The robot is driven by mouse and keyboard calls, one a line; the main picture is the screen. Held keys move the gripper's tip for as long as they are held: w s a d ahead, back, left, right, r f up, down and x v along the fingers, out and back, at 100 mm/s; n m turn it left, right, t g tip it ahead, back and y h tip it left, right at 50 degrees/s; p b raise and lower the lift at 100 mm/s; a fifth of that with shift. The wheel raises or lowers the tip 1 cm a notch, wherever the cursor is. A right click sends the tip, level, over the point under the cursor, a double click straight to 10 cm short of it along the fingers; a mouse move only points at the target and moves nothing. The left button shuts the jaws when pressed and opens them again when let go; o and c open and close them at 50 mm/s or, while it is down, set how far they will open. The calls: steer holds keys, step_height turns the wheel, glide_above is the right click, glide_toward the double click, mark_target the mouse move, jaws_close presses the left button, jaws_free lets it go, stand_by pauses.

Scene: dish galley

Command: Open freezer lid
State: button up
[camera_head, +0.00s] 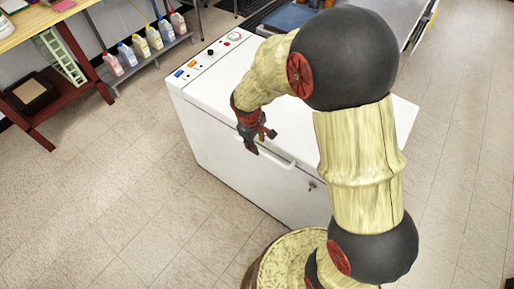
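The white chest freezer (222,150) stands in the middle of the camera_head view. Its lid (215,88) lies flat and looks closed. A white bar handle (278,160) runs along the front edge of the lid, and a small lock (312,185) sits to its right. My gripper (259,141) hangs at the left end of the handle, with its fingers spread apart. I cannot tell whether it touches the handle. My arm hides much of the lid's right side.
A control panel (210,54) with switches and a red knob is on the freezer's left end. Several bottles (140,46) stand on a low shelf at upper left, near a red-framed wooden table (38,22). The tiled floor (110,190) in front is clear.

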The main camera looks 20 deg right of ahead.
steer(key=f, duration=0.1)
steer(key=f+b, duration=0.1)
steer(key=f, duration=0.1)
steer(key=d+f, duration=0.1)
steer(key=f, duration=0.1)
steer(key=shift+w+f, duration=0.15)
steer(key=shift+w, duration=0.15)
steer(key=c, duration=0.3)
jaws_close()
stand_by(0.4)
